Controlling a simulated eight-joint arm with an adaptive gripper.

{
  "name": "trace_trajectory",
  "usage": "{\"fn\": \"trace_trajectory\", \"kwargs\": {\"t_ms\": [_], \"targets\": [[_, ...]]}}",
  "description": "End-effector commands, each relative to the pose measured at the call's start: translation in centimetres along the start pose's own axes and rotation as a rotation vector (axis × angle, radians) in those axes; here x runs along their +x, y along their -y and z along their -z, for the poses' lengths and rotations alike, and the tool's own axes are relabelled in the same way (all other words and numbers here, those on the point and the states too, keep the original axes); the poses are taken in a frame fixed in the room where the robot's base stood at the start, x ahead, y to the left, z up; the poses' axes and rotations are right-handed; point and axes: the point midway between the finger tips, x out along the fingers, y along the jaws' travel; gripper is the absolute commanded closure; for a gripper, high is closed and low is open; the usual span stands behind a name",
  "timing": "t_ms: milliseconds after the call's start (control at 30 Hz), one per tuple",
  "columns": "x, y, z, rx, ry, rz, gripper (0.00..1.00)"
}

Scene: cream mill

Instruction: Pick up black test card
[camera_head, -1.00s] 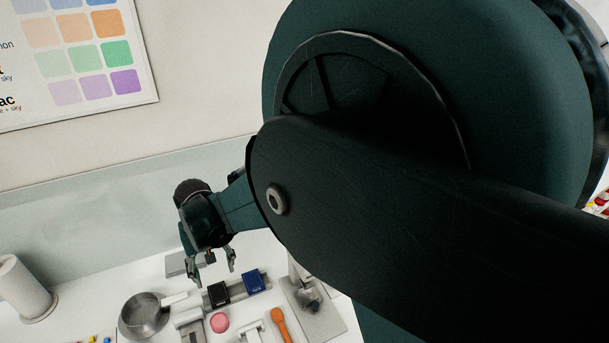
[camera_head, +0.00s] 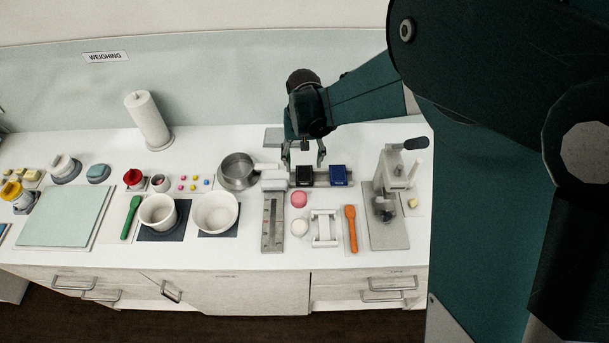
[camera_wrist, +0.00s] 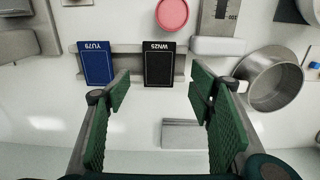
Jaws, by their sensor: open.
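The black test card (camera_head: 304,174) stands in a grey rack at the back right of the white counter. In the wrist view the black card (camera_wrist: 159,64) carries the marking WN25 and lies ahead, between the lines of my two fingers. My gripper (camera_head: 304,160) is open and empty, just behind and above the card in the head view. In the wrist view its green-padded fingers (camera_wrist: 160,105) are wide apart, and I see no contact with the card. A blue card (camera_wrist: 95,64) stands beside the black one; it also shows in the head view (camera_head: 338,174).
A steel pan (camera_head: 238,170) is left of the rack. A lever press (camera_head: 390,195) stands to its right. A pink disc (camera_head: 299,199) and an orange spoon (camera_head: 351,228) lie in front. A grey block (camera_wrist: 183,133) lies below the cards in the wrist view.

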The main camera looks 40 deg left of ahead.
Motion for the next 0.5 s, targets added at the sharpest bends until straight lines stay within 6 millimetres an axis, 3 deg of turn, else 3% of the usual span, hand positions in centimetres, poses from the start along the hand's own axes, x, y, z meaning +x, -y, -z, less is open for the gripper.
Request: {"fn": "trace_trajectory", "kwargs": {"t_ms": [167,500], "targets": [[1.00,-0.01,0.02,0.000,0.000,0.000,0.46],[1.13,-0.01,0.00,0.000,0.000,0.000,0.46]]}}
